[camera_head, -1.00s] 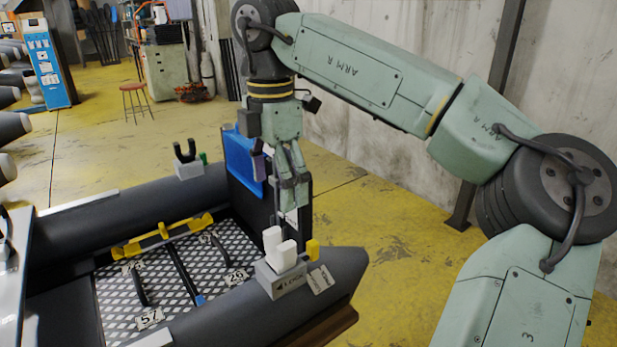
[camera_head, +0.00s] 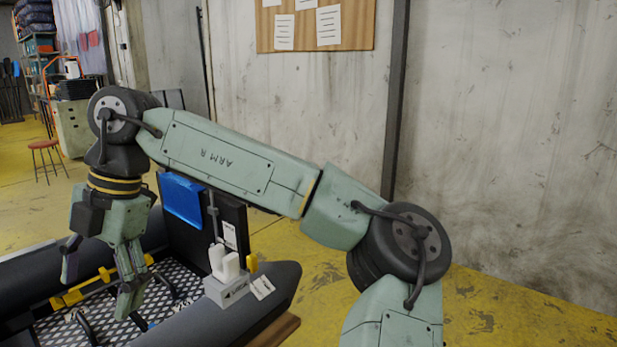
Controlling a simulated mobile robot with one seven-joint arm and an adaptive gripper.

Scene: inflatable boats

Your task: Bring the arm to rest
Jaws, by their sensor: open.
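My green arm reaches from the lower right across to the left, with its forearm running above the boat's stern. My gripper (camera_head: 98,294) hangs at the arm's left end, pointing down over the inflatable boat (camera_head: 210,322). Its fingers are spread apart and nothing shows between them. It appears clear of the boat's floor, though the exact height is hard to judge. The gripper is left of the dark transom board (camera_head: 222,225) and the grey block with white upright pieces (camera_head: 226,288).
A blue pad (camera_head: 181,200) hangs on the transom. A yellow bar (camera_head: 85,290) crosses the boat behind the gripper. A concrete wall (camera_head: 510,130) with a notice board (camera_head: 350,25) stands behind. A red stool (camera_head: 45,155) stands far left. Yellow floor at right is open.

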